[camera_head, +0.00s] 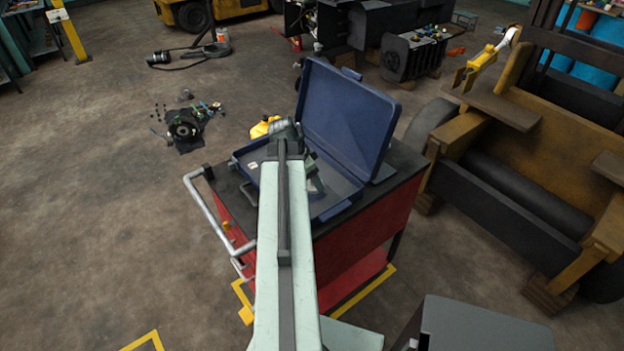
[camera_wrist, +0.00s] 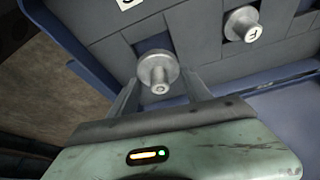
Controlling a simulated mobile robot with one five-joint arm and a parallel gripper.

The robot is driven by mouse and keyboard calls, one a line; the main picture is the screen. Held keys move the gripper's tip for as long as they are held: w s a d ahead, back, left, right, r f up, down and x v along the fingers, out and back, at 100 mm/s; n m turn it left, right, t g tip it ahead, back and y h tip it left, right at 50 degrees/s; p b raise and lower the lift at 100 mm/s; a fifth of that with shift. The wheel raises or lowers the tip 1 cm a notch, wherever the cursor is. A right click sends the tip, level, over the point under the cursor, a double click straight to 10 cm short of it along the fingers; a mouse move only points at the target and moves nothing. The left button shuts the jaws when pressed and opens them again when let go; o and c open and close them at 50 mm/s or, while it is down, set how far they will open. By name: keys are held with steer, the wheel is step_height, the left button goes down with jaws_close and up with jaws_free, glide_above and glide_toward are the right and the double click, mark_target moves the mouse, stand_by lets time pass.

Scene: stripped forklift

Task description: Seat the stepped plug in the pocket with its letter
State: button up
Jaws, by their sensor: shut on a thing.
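A grey metal stepped plug (camera_wrist: 158,68), a wide round disc with a narrower stub, is between my gripper's fingers in the wrist view. My gripper (camera_wrist: 160,78) is shut on it. The small round letter on its stub is too blurred to be sure of.
The case lies on a red cart (camera_head: 350,250) with a black top, its lid (camera_head: 350,110) raised at the back right. A white tag (camera_wrist: 126,4) shows at the wrist view's top edge. A yellow object (camera_head: 263,127) is behind the case. The forklift (camera_head: 520,150) stands at the right.

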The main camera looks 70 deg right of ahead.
steer(key=shift+f+b, duration=0.75)
steer(key=shift+f, duration=0.55)
steer(key=shift+f+b, duration=0.75)
steer(key=o, duration=1.6)
steer(key=p+v, duration=0.7)
steer(key=shift+s+r, duration=0.1)
steer(key=shift+r, duration=0.1)
steer(key=shift+w+a+r+p, duration=0.2)
steer(key=shift+r+p, duration=0.1)
steer(key=shift+r, duration=0.05)
steer(key=shift+f, duration=0.1)
steer(key=shift+w, duration=0.1)
